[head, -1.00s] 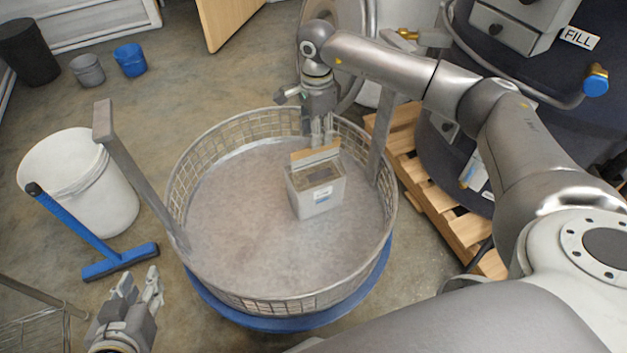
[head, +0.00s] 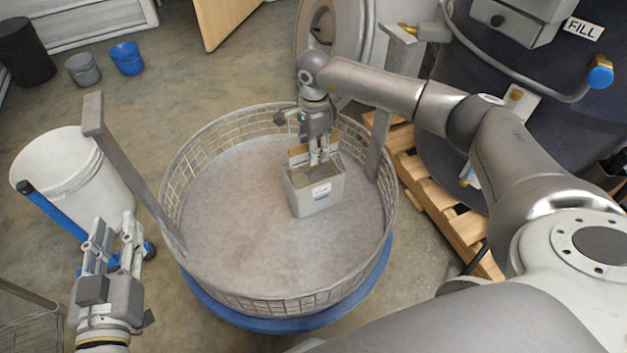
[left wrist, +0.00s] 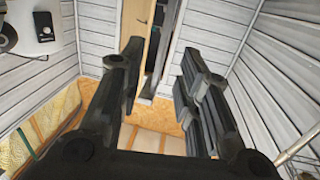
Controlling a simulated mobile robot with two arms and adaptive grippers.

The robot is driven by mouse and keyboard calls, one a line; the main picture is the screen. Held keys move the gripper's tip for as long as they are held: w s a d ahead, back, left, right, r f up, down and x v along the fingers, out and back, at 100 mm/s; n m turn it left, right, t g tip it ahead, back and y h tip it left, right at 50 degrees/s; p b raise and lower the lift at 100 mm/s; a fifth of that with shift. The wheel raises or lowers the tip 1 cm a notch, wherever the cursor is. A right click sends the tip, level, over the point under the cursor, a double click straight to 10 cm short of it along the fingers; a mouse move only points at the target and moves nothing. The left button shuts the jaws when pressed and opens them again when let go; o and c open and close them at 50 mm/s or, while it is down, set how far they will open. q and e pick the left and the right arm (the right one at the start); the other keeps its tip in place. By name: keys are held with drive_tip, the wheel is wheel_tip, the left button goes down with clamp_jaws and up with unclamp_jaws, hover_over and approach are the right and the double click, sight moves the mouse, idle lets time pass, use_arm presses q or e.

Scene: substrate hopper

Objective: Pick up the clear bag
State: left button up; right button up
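I cannot make out a clear bag in any view. My right gripper (head: 319,158) points down at the top of the box, in front of the flap. Its fingertips are at the box opening, and their gap and anything between them are too small to judge. My left gripper (head: 113,235) is raised left of the basket, open and empty. Its spread fingers (left wrist: 158,90) also show in the left wrist view.
Two grey posts (head: 128,165) (head: 381,130) rise at the basket's sides. A white bucket (head: 75,170) and a blue-handled squeegee (head: 55,212) are at left. A wooden pallet (head: 440,190) and a dark tank (head: 570,140) are at right. The basket floor left of the box is clear.

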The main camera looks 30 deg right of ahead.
drive_tip(key=shift+f, duration=0.1)
clamp_jaws()
idle(0.5)
drive_tip(key=shift+w, duration=0.1)
